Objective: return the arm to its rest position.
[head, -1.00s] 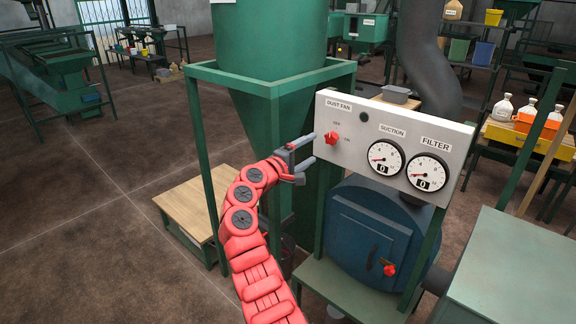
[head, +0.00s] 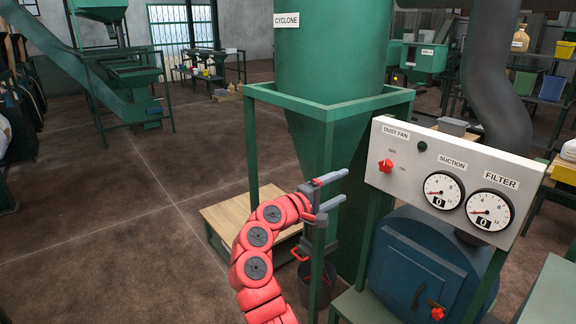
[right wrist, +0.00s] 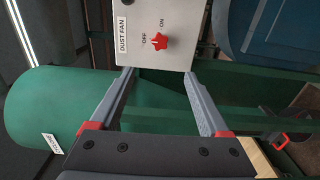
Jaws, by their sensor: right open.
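My right gripper (head: 344,186) is open and empty, in front of the green cyclone frame and to the left of the control panel (head: 371,178). Its two grey fingers are spread apart, and they also show in the right wrist view (right wrist: 159,73). The red dust fan knob (head: 386,166) on the panel is clear of the fingers. In the right wrist view the knob (right wrist: 160,41) lies beyond the gap between the fingertips. My red right arm reaches up from the bottom of the head view. My left gripper is not in view.
The green cyclone (head: 330,60) stands in its frame behind my gripper. A wooden platform (head: 243,218) is low at the left. A blue filter drum (head: 420,262) sits below the panel. Both gauges show 0. Open floor (head: 110,240) lies to the left.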

